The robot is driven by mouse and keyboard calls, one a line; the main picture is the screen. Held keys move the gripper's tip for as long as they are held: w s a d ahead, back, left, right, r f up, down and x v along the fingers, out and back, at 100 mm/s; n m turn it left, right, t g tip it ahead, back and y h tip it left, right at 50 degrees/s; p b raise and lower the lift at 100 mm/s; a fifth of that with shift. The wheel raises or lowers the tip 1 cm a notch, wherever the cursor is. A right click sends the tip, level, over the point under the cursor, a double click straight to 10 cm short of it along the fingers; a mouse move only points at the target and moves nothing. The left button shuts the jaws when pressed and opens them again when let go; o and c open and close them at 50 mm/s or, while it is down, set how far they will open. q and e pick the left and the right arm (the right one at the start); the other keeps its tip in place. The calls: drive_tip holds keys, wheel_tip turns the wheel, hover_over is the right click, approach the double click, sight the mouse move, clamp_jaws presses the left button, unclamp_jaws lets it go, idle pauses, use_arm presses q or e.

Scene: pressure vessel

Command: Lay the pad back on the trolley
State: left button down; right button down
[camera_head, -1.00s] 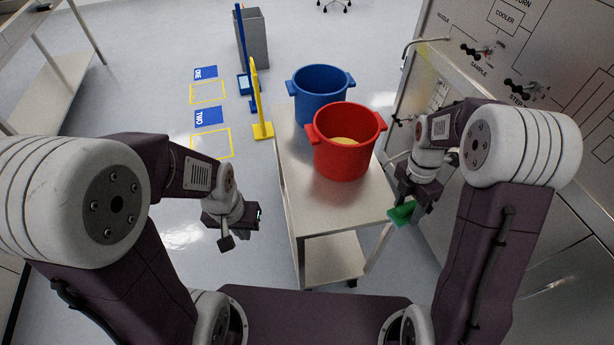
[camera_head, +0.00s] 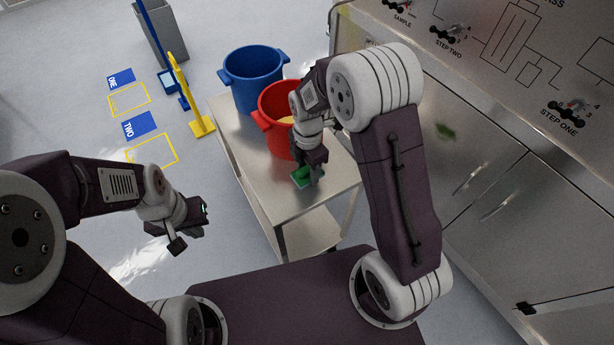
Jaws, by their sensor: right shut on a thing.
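The green pad (camera_head: 302,176) is at the front right part of the trolley's steel top (camera_head: 258,190), in front of the red bucket. My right gripper (camera_head: 311,172) is over it, pointing down, and is shut on it. The gripper hides part of the pad, and I cannot tell whether the pad touches the top or hangs just above it. My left gripper (camera_head: 188,222) is off to the left of the trolley, over the floor. Its fingers are too small to tell their opening.
A red bucket (camera_head: 268,134) and a blue bucket (camera_head: 252,82) stand on the trolley behind the pad. A yellow stand (camera_head: 196,105) and floor markings lie left. The trolley's front left top is clear.

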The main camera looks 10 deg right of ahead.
sight(307, 177)
wheel_tip(307, 177, down, 4)
drive_tip(key=shift+r, duration=0.15)
drive_tip(key=shift+f, duration=0.2)
drive_tip(key=c, duration=0.6)
unclamp_jaws()
drive_tip(key=shift+c, duration=0.2)
